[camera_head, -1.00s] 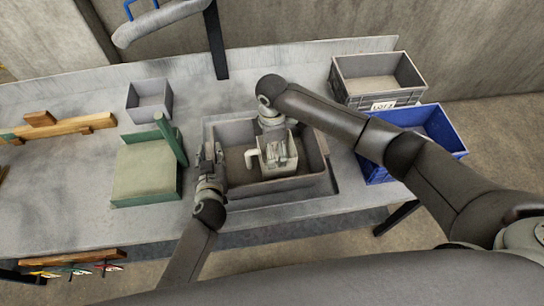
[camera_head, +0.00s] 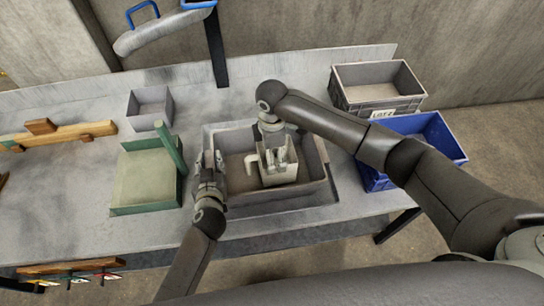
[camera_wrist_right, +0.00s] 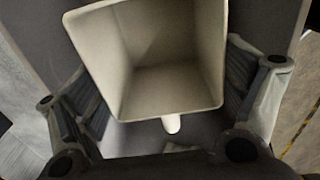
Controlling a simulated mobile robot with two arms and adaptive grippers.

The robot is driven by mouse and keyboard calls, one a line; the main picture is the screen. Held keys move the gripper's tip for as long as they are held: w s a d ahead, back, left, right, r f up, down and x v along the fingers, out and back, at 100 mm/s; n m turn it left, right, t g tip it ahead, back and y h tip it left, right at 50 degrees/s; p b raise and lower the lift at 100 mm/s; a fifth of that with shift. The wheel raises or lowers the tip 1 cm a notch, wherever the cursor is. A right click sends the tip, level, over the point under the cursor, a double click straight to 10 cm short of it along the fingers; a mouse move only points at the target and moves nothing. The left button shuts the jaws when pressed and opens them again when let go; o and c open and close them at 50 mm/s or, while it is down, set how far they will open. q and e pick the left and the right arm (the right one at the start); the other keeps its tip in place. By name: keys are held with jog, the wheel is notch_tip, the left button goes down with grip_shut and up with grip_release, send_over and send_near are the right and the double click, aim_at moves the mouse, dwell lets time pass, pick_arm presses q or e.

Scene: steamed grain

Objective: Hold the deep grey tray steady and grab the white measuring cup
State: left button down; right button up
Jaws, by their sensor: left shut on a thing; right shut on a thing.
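The deep grey tray (camera_head: 310,196) sits in a recess of the grey bench, in the middle of the head view. The white measuring cup (camera_head: 252,165), square with a handle on its left, is inside the tray's outline. My right gripper (camera_head: 277,158) is over the tray, shut on the cup. In the right wrist view the cup (camera_wrist_right: 165,85) is open and looks empty, with a finger on each side. My left gripper (camera_head: 211,165) is at the tray's left wall and shut on it. Whether the cup touches the tray floor cannot be told.
A green box with an upright post (camera_head: 147,180) stands left of the tray, with a small grey bin (camera_head: 150,108) behind it. A grey crate (camera_head: 375,90) and a blue crate (camera_head: 440,140) are at the right. The bench behind the tray is mostly clear.

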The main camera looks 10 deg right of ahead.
pick_arm(q)
jog(key=c, duration=1)
grip_release()
pick_arm(e)
notch_tip(320, 180, up, 9)
pick_arm(q)
jog(key=v, duration=1.2)
